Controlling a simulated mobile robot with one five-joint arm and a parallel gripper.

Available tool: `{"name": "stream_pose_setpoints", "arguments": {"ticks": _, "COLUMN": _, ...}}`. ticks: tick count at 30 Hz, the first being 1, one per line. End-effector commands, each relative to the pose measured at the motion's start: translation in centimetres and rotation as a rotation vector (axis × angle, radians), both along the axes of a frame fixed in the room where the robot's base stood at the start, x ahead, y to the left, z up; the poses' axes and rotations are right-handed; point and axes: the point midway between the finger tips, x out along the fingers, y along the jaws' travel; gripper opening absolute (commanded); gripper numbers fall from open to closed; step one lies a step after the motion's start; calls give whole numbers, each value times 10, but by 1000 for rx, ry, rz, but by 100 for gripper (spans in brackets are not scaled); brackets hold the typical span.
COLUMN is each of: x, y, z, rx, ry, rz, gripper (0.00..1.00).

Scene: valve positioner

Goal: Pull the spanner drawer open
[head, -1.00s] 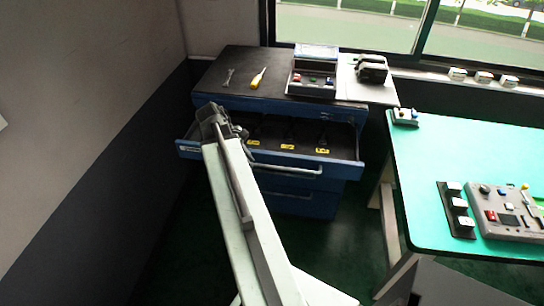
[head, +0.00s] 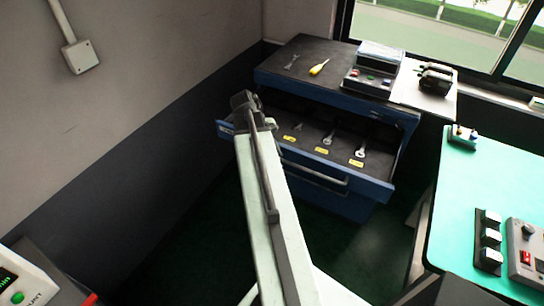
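The spanner drawer (head: 368,185) is the top drawer of a blue cabinet and stands pulled out. Several spanners (head: 328,138) lie inside it beside yellow labels. Its long grey bar handle (head: 316,173) is on the front, and its left end is hidden behind my arm. My gripper (head: 246,103) is at the far end of my pale arm, over the drawer's left part in the picture. It appears apart from the visible handle. Its fingers are dark and small, so I cannot tell whether they are open or shut.
A green-topped table (head: 460,200) stands at right. A wall is close on the left. Dark floor (head: 190,255) is free between.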

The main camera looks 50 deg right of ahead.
Motion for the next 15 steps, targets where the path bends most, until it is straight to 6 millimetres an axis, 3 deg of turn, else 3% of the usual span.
{"name": "stream_pose_setpoints", "arguments": {"ticks": 1, "x": -4, "y": 0, "z": 0, "rx": 0, "ry": 9, "rz": -6, "gripper": 0}}
{"name": "stream_pose_setpoints", "arguments": {"ticks": 2, "x": -4, "y": 0, "z": 0, "rx": 0, "ry": 9, "rz": -6, "gripper": 18}}
{"name": "stream_pose_setpoints", "arguments": {"ticks": 4, "x": -4, "y": 0, "z": 0, "rx": 1, "ry": 8, "rz": -5, "gripper": 34}}
{"name": "stream_pose_setpoints", "arguments": {"ticks": 15, "x": -1, "y": 1, "z": 4, "rx": 0, "ry": 6, "rz": -1, "gripper": 34}}
